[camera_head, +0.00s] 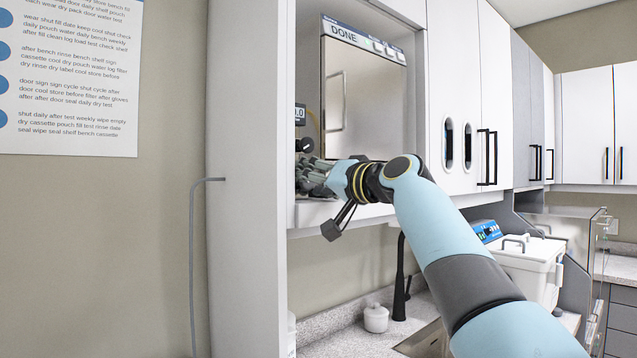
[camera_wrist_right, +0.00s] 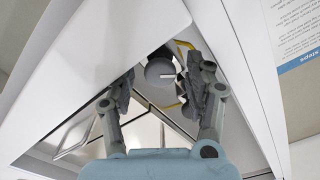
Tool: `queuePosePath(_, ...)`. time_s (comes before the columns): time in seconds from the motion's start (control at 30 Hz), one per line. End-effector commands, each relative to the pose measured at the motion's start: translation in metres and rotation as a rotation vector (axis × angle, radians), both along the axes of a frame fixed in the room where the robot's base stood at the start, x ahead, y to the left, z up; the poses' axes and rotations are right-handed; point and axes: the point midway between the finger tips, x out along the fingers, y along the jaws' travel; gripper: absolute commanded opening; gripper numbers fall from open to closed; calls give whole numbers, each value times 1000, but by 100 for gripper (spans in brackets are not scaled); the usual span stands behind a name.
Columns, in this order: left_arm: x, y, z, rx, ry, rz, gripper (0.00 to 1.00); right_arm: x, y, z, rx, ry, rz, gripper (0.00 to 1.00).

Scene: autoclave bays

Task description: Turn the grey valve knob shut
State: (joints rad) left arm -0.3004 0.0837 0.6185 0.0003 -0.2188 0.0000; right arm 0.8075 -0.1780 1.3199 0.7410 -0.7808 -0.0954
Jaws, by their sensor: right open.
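The grey valve knob (camera_wrist_right: 159,69) shows in the right wrist view as a round cap with a pale line on it, on the autoclave's front. It lies between and beyond the fingertips of my right gripper (camera_wrist_right: 157,84), which is open with a finger on either side. I see no clear contact. In the head view my right gripper (camera_head: 307,176) is at the lower left of the autoclave (camera_head: 365,95). A dark round knob (camera_head: 305,145) shows just above the fingers there; I cannot tell whether it is the same knob. My left gripper is out of view.
The autoclave sits in a cabinet bay with a side wall (camera_head: 247,200) close left of the gripper and a shelf edge (camera_head: 335,212) below it. Its display reads DONE. White cabinet doors (camera_head: 465,100) with handles stand at the right.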

Motion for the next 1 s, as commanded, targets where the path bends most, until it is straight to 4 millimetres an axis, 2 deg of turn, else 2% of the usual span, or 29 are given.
queuePosePath(0.17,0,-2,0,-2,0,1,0,-15,-12,-1,-2,-1,-2,53)
queuePosePath(0.5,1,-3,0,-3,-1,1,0,-75,-55,-1,-3,-1,-2,53)
queuePosePath(0.6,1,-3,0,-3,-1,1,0,-86,-64,-1,-2,0,-3,53)
queuePosePath(0.77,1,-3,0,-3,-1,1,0,-95,-70,-1,-1,0,-1,53)
queuePosePath(1.0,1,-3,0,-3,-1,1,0,-96,-70,-1,0,0,-1,53)
